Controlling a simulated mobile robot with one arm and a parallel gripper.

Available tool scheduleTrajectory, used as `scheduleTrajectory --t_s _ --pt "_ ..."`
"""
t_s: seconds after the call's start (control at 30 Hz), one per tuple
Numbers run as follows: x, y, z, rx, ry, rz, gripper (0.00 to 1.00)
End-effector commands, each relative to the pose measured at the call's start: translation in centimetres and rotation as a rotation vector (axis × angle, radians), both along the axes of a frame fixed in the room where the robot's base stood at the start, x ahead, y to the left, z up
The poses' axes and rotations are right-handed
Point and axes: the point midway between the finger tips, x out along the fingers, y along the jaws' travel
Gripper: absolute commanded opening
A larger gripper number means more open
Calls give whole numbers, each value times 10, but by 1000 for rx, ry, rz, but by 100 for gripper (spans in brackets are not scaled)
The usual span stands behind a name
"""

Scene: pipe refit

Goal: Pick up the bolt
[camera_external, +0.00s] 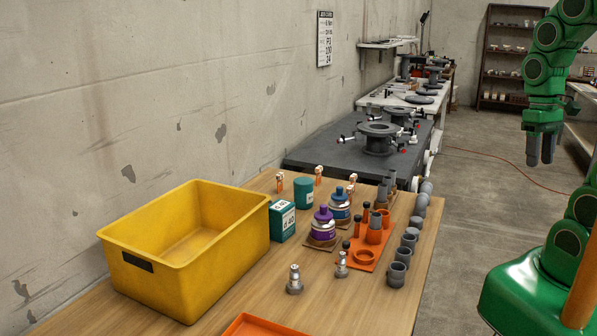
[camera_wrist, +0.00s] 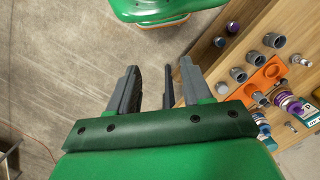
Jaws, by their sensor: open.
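I cannot tell for sure which piece is the bolt. Two small silver metal pieces stand upright at the front of the wooden table: one on the left (camera_external: 294,281) and one on the right (camera_external: 341,265). A small silver piece (camera_wrist: 300,60) also shows at the right of the wrist view. My gripper (camera_external: 540,154) hangs over the floor to the right of the table, well apart from these pieces, fingers down. In the wrist view my gripper (camera_wrist: 159,70) has its fingers spread, with bare floor between them.
The wooden table (camera_external: 395,312) carries a yellow bin (camera_external: 125,236), a teal box (camera_external: 282,222), purple and blue-topped cans, an orange holder (camera_external: 363,257), and several grey pipe pieces along its right edge. A dark bench (camera_external: 318,150) stands behind.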

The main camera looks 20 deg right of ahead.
Motion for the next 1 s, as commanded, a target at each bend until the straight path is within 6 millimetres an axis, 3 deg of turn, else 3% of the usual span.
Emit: scheduleTrajectory --t_s 0.23,0.47,0.77,1.0 --pt "11 5 -1 8 0 94 49" --pt "57 31 -6 40 -13 474 49" --pt "113 86 -22 90 -24 1020 49" --pt "147 144 -41 131 -26 1449 49"
